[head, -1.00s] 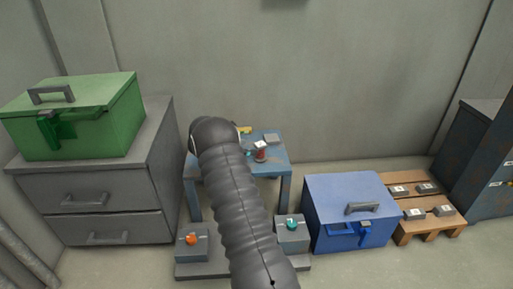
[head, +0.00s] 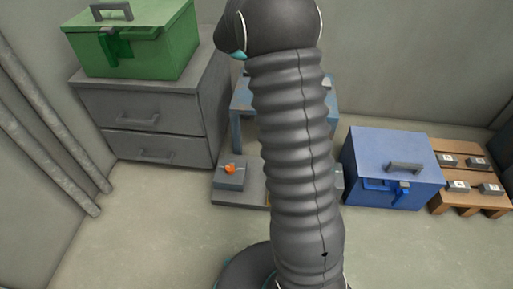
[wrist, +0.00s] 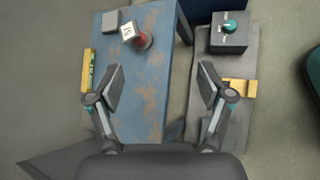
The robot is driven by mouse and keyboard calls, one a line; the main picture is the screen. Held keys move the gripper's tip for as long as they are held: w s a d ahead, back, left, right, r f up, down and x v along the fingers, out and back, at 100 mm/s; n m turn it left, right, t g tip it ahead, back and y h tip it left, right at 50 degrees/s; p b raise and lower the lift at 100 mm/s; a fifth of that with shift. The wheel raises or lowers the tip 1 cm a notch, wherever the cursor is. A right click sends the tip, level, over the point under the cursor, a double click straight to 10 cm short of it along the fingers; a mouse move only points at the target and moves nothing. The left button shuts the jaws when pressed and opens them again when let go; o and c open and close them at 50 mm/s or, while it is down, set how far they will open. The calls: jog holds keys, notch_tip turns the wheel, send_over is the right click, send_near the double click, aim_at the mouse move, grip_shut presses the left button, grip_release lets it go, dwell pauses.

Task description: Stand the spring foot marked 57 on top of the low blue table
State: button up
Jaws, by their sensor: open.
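The low blue table (wrist: 150,85) has a worn top and fills the middle left of the wrist view. In the head view its left end (head: 241,98) shows beside my arm. A red piece with a white marked top (wrist: 128,32) appears to stand upright on the table near its far end. Its mark is upside down and looks like 57, though small. My gripper (wrist: 160,80) is open and empty. It is above the table's right edge, apart from the marked piece. My arm hides the gripper and the marked piece in the head view.
A blue chest (head: 390,160) and a wooden pallet (head: 465,165) stand right.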

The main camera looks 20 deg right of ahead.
jog(key=s+a+r+m+t+y, duration=0.1)
jog(key=s+a+r+m+y, duration=0.25)
jog(key=s+a+r, duration=0.5)
jog(key=s+a+m+t+y, duration=0.1)
jog(key=s+a+m+y, duration=0.1)
jog(key=s+a, duration=0.3)
jog(key=s+a+m+t+y, duration=0.2)
jog(key=s+a, duration=0.3)
jog(key=s, duration=0.6)
jog(key=s+a+f+m+t+y, duration=0.1)
jog(key=s+a+m, duration=0.3)
jog(key=s, duration=0.4)
jog(key=shift+s+a+t+y, duration=0.2)
jog(key=shift+a+t+y, duration=0.3)
jog(key=shift+y, duration=0.05)
